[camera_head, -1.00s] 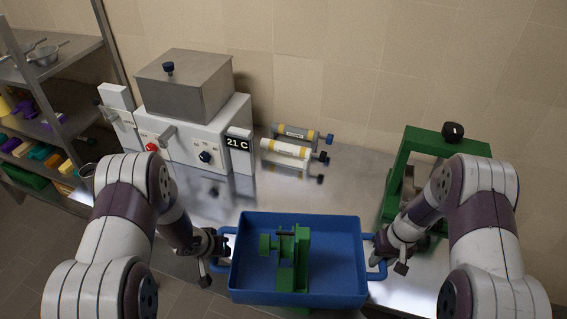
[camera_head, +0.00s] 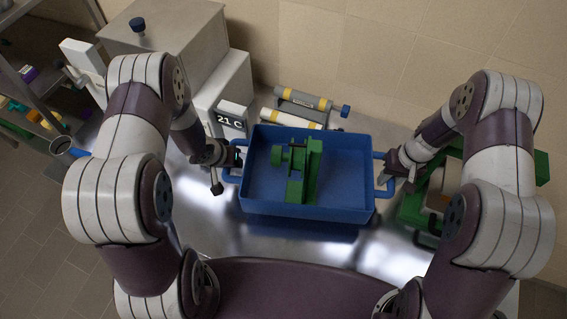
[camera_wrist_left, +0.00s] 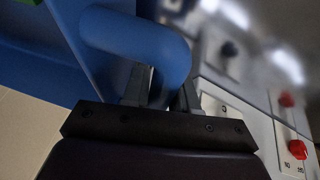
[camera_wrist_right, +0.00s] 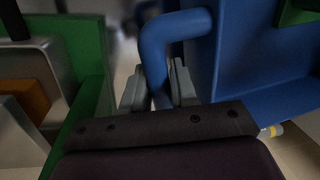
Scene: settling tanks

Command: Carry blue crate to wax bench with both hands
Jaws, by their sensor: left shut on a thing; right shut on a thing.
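The blue crate (camera_head: 340,205) is a shallow open tray with a loop handle at each short end. A green clamp-like fixture (camera_head: 297,172) stands inside it. My left gripper (camera_head: 232,160) is shut on the left handle, which also shows in the left wrist view (camera_wrist_left: 135,40). My right gripper (camera_head: 384,165) is shut on the right handle, which fills the middle of the right wrist view (camera_wrist_right: 160,50). The crate looks roughly level over the shiny metal bench (camera_head: 290,242); I cannot tell whether its base touches the top. The crate hides the bench beneath it.
A white machine with a "21 C" display (camera_head: 231,118) stands close left of the crate. Yellow-banded cylinders (camera_head: 303,98) lie behind it. A green frame (camera_head: 542,167) stands at the right, partly behind my right arm. Bare bench shows in front of the crate.

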